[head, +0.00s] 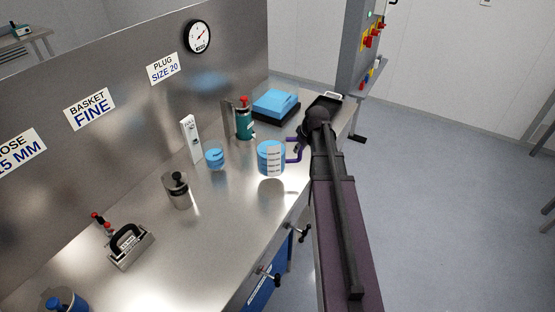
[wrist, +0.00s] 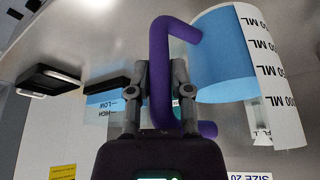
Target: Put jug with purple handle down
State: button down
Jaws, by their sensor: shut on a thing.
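The jug (head: 270,158) is a cylinder with blue contents, a white measuring scale and a purple handle (head: 297,150). In the head view it is upright over the steel bench, with a dark patch on the bench below it. I cannot tell for sure whether its base touches the bench. My gripper (wrist: 160,75) is shut on the purple handle, which passes between its fingers in the wrist view. The jug (wrist: 225,60) fills the upper right there. In the head view my arm hides most of my gripper.
The steel bench (head: 225,215) holds a small blue-topped container (head: 214,158), a white box (head: 190,138), a green bottle with a red top (head: 244,120), a blue-and-black device (head: 275,104), a metal weight (head: 176,190) and a black-handled block (head: 128,246). Bare bench lies in front of the jug.

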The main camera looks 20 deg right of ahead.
jog(key=shift+m+h, duration=0.3)
jog(key=shift+m, duration=0.6)
jog(key=s, duration=0.6)
jog(key=shift+d+f, duration=0.35)
jog(key=shift+w, duration=0.15)
jog(key=w+d+f+b, duration=0.1)
jog(key=w+d, duration=0.4)
jog(key=w, duration=0.8)
jog(key=shift+w+d+f+b, duration=0.2)
jog(key=shift+w+b, duration=0.1)
jog(key=shift+b, duration=0.15)
jog(key=shift+d+b+x, duration=0.15)
jog(key=shift+b+x, duration=0.8)
jog(key=shift+d+b+x, duration=0.15)
jog(key=shift+b+x, duration=0.75)
jog(key=shift+x, duration=0.05)
jog(key=shift+s+f, duration=0.1)
jog(key=shift+f, duration=0.15)
